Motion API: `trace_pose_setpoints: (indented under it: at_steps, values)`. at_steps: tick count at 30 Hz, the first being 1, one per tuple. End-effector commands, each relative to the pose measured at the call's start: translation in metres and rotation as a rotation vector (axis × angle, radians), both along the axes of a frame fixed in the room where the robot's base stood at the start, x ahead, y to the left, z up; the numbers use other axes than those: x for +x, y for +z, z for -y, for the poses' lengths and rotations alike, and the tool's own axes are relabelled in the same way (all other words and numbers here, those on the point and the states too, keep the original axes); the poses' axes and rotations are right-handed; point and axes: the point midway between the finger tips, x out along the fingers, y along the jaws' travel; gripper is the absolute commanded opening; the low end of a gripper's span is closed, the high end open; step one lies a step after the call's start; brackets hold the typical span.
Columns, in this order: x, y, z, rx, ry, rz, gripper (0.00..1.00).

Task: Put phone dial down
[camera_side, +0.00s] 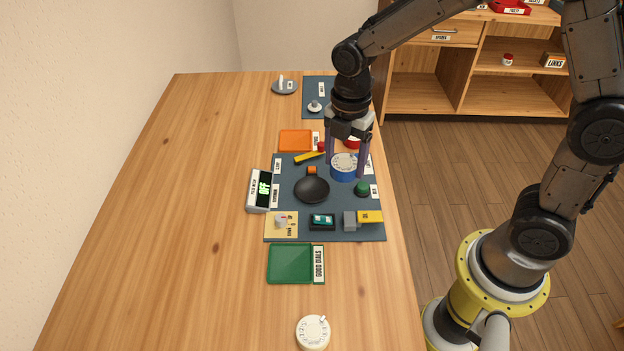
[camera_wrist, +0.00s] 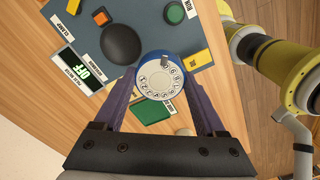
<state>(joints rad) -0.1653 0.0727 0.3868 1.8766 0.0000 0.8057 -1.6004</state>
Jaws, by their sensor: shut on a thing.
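The phone dial (camera_side: 344,161) has a white numbered face and a blue body. My gripper (camera_side: 347,170) is shut on it, with one finger on each side, over the dark mat (camera_side: 289,213). The dial also shows between the fingers in the wrist view (camera_wrist: 158,82), face toward the camera. I cannot tell whether its underside touches the mat. A second, cream dial (camera_side: 313,332) lies on the bare table at the near end. A green tray (camera_side: 289,264) labelled "GOOD DIALS" is empty, nearer than the mat.
A black round dome or bowl (camera_side: 311,190) is left of the held dial; a green button (camera_side: 361,188) is close by. A display (camera_side: 262,190) reads "OFF". Yellow and grey blocks (camera_side: 368,217) sit at the mat's near edge. An orange tray (camera_side: 295,140) is beyond. The table's left is clear.

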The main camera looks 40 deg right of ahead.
Motion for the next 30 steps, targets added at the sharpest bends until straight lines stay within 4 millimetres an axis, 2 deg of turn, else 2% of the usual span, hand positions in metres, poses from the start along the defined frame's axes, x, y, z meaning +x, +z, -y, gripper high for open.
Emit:
trace_pose_setpoints:
  at_steps: [4, 12, 21, 27, 30]
  values:
    - [0.033, -0.016, -0.006, 0.000, 0.000, -0.002, 0.08]
    - [0.066, -0.058, -0.011, 0.000, 0.001, -0.001, 0.08]
    - [0.080, -0.075, -0.014, 0.000, 0.001, 0.000, 0.08]
    - [0.079, -0.101, -0.014, 0.000, 0.001, -0.001, 0.08]
    - [0.079, -0.104, -0.014, 0.000, 0.001, 0.001, 0.08]
